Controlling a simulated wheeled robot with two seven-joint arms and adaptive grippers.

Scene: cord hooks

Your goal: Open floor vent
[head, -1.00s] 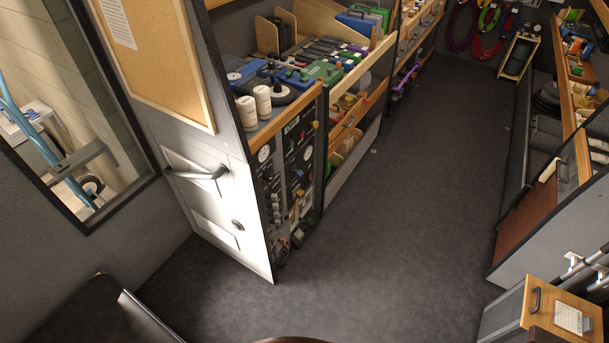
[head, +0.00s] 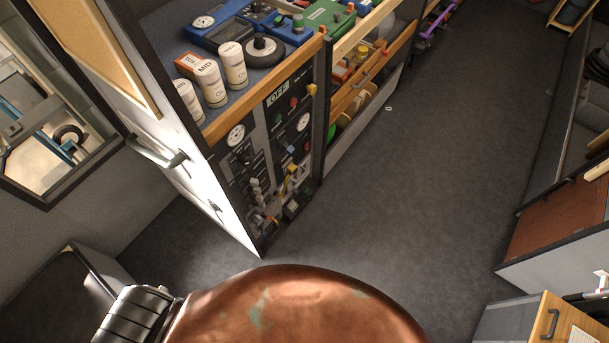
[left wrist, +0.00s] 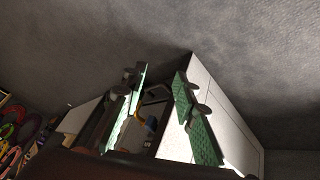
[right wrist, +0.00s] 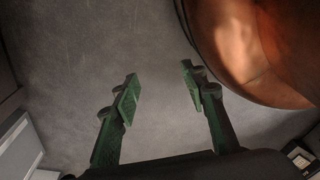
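I cannot make out a floor vent in any view. The bare dark grey floor (head: 400,190) fills the middle of the head view, with a small pale disc (head: 388,108) on it too small to identify. My left gripper (left wrist: 160,75) has green-padded fingers spread apart, with nothing held between them; a white panel (left wrist: 223,107) shows beyond it. My right gripper (right wrist: 160,75) is also spread and empty, with grey floor (right wrist: 160,35) behind it. Neither gripper shows in the head view.
A white door panel with a handle (head: 157,155) stands at left, beside shelving with a control panel (head: 270,155). White canisters (head: 208,82) stand on its top. A brown panel (head: 555,220) and wooden drawer front (head: 565,325) line the right. The aisle between is clear.

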